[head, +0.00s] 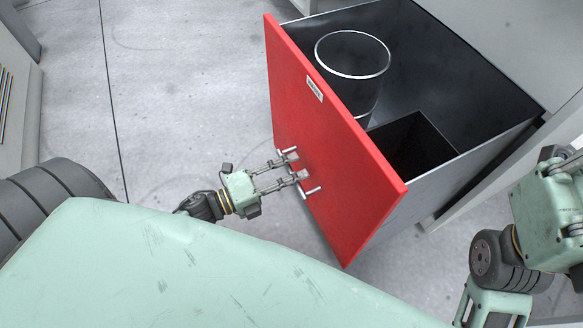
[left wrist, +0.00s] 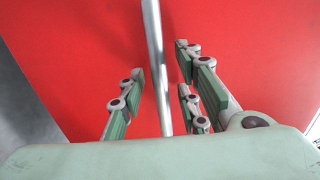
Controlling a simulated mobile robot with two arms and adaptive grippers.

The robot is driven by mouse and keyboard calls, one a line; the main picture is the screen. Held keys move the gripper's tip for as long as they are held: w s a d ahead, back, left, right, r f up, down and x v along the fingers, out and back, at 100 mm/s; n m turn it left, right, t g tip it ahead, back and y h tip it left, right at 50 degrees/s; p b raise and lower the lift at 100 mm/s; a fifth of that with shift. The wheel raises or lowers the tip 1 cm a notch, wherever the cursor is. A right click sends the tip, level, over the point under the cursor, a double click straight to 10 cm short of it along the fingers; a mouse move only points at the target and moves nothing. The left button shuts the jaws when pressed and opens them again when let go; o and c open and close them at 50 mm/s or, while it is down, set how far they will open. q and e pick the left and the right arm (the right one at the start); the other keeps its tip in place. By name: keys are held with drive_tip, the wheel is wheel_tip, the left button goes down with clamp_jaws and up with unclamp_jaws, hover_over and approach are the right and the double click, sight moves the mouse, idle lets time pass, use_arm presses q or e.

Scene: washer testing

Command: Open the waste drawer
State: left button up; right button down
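The red-fronted waste drawer (head: 330,140) is pulled far out of its cabinet in the head view. Its metal bar handle (head: 312,191) is on the outer face of the front. The handle also shows in the left wrist view as a thin grey bar (left wrist: 154,40). My left gripper (head: 297,165) is at the handle, with its fingers on either side of the bar. In the left wrist view the fingers (left wrist: 160,75) stand apart with gaps to the bar, so it is open. My right gripper is out of view.
Inside the drawer are a round clear-walled bin with a bright rim (head: 353,74) and a dark square bin (head: 412,145). A grey cabinet (head: 16,95) stands at the far left. The grey floor (head: 180,90) left of the drawer is clear.

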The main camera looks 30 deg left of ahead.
use_arm(q)
drive_tip(key=v, duration=1.2)
